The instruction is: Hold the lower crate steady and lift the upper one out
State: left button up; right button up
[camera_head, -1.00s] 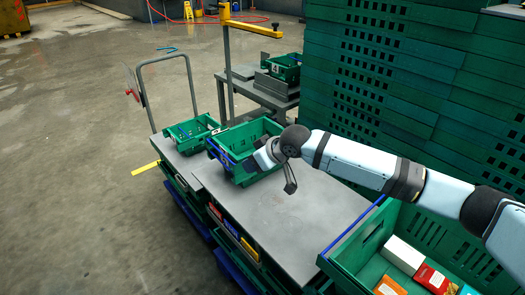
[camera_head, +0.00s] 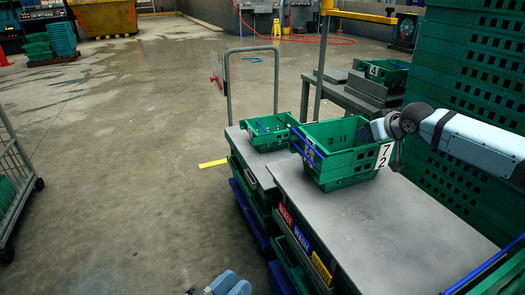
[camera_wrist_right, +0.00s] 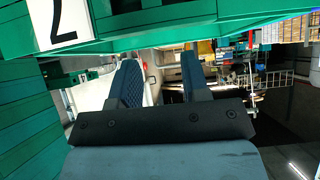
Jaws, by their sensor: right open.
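A green crate (camera_head: 335,172) with a blue bar on its left side and a white "72" label on its right corner stands upright on the grey table top. I cannot tell whether a second crate is nested in it. My right gripper (camera_head: 368,132) is at the crate's right rim. In the right wrist view, its two fingers (camera_wrist_right: 160,85) are apart with nothing visible between them, just below the crate's green edge (camera_wrist_right: 190,34). My left gripper (camera_head: 205,290) shows only in part at the bottom edge of the head view; its fingers are not clear.
A smaller green crate (camera_head: 258,136) sits on a cart behind left. Another crate marked "4" (camera_head: 381,72) is on a bench behind. Tall stacked green crates (camera_head: 480,70) stand right. The table's front (camera_head: 370,225) is clear.

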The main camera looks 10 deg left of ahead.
pick_arm(q)
jog(key=w+d+r+m+g+h, duration=0.2)
jog(key=w+d+r+h, duration=0.35)
jog(key=w+d, duration=0.25)
jog(key=w+a+f+n+g, duration=0.1)
jog(key=w+f+g, duration=0.1)
jog(key=w+f, duration=0.45)
jog(key=w+a+f+n+g, duration=0.1)
jog(key=w+f+n+g, duration=0.15)
jog(key=w, duration=0.75)
jog(key=w+a+r+n+g+h, duration=0.1)
jog(key=w+a+r+n, duration=0.1)
jog(key=w+a, duration=0.55)
jog(key=w+a+r+n+g+h, duration=0.1)
jog(key=w+a+r+n+g, duration=0.3)
jog(key=w, duration=0.6)
jog(key=w+d+t, duration=0.1)
jog(key=w+d, duration=0.1)
jog(key=d, duration=0.3)
jog(key=w+d+f+m+t, duration=0.1)
jog(key=w+d, duration=0.2)
jog(key=d, duration=0.3)
jog(key=shift+w+d+f, duration=0.25)
jog(key=shift+t, duration=0.25)
grip_shut()
